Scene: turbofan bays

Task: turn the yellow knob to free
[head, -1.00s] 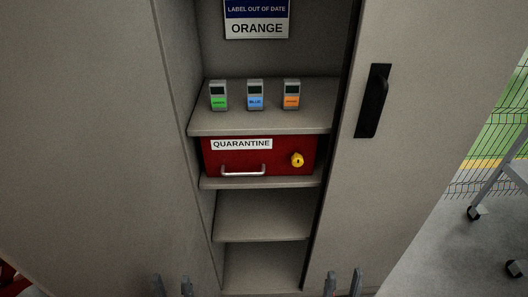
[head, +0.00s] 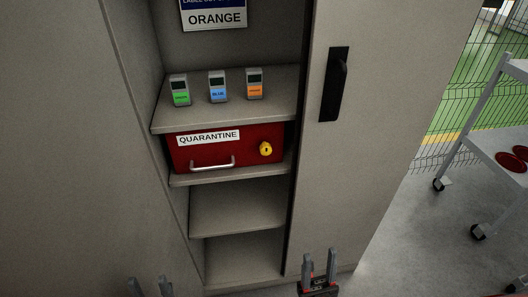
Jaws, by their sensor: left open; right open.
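The yellow knob (head: 265,149) is on the right part of the front of a red box (head: 225,157) that stands on a cabinet shelf. A small dark mark shows on the knob's face; I cannot read its setting. The box front carries a white QUARANTINE label (head: 208,138) and a silver handle (head: 212,164). My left gripper (head: 149,284) is at the bottom edge, open, partly cut off, below and left of the box. My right gripper (head: 319,262) is open and empty, below and right of the knob. Neither touches the box.
Three small devices, green (head: 180,91), blue (head: 217,88) and orange (head: 254,85), stand on the shelf above. A sign reading ORANGE (head: 214,18) hangs behind. A cabinet door (head: 370,120) with a black handle (head: 335,84) is at right. A wheeled cart (head: 490,125) stands further right.

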